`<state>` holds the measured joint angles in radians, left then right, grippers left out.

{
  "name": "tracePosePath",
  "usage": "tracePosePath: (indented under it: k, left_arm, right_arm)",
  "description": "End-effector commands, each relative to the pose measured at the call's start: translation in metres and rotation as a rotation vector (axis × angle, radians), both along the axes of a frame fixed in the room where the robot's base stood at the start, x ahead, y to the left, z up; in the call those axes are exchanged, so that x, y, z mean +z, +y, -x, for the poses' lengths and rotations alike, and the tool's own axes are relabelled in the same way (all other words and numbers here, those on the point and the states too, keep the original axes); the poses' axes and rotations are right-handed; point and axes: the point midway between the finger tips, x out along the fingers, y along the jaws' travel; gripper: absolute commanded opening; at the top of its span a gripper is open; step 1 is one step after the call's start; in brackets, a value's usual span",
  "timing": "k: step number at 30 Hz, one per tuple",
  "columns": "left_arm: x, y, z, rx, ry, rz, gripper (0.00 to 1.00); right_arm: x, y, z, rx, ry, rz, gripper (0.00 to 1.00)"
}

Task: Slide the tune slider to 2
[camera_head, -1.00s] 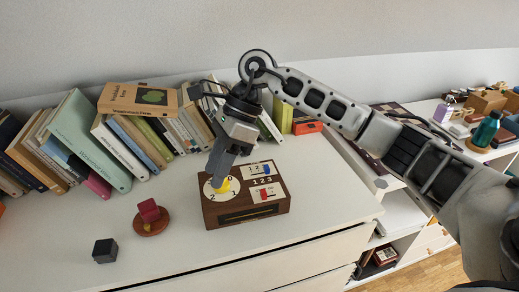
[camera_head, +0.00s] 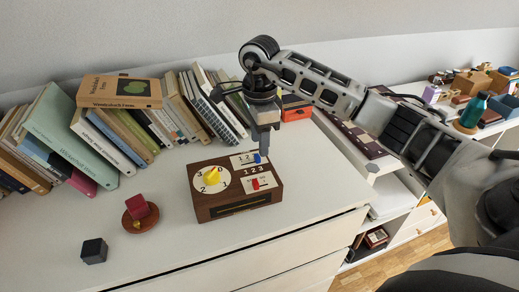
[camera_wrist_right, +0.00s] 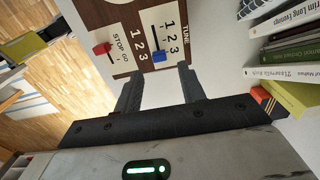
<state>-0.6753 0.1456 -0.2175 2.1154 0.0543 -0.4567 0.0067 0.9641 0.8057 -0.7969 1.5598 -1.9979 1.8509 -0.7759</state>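The wooden control box (camera_head: 237,206) sits on the white cabinet top. Its blue tune slider knob (camera_head: 257,158) is at the right end of its track, near the 3; the wrist view shows the blue knob (camera_wrist_right: 158,57) beside the 3. My right gripper (camera_head: 264,150) is just above the box's back right corner, close to the blue knob. In the wrist view my right gripper (camera_wrist_right: 160,73) is open, its fingers apart on either side of the blue knob, with nothing held. Whether they touch it cannot be told. My left gripper is out of view.
The box also has a red slider (camera_head: 255,184) and a yellow dial (camera_head: 212,177). A red block on a round wooden base (camera_head: 141,214) and a black cube (camera_head: 94,251) stand to the left. Books (camera_head: 110,145) line the back. An orange box (camera_head: 295,108) is behind the gripper.

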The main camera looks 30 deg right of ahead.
Motion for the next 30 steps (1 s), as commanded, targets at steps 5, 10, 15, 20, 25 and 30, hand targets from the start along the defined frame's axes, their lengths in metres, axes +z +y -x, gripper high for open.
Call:
tracePosePath:
  k: [5, 10, 15, 20, 25, 30]
  left_arm:
    - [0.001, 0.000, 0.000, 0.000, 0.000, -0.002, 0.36]
    - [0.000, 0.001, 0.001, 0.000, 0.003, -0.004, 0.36]
    - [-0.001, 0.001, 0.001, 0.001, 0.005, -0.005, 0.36]
    - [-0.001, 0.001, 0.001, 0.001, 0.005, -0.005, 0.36]
    - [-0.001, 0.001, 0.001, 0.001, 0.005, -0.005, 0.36]
    - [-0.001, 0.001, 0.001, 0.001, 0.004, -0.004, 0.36]
  right_arm:
    - [-0.026, 0.000, 0.000, 0.000, 0.003, -0.001, 0.40]
    - [-0.037, 0.000, 0.000, 0.000, 0.000, -0.001, 0.40]
    - [-0.038, 0.000, 0.000, 0.000, -0.001, -0.001, 0.40]
    - [-0.038, 0.000, 0.000, 0.000, 0.000, -0.001, 0.29]
    - [-0.038, 0.000, 0.000, 0.000, 0.000, -0.001, 0.00]
    - [-0.038, -0.007, 0.005, -0.022, -0.001, 0.001, 0.00]
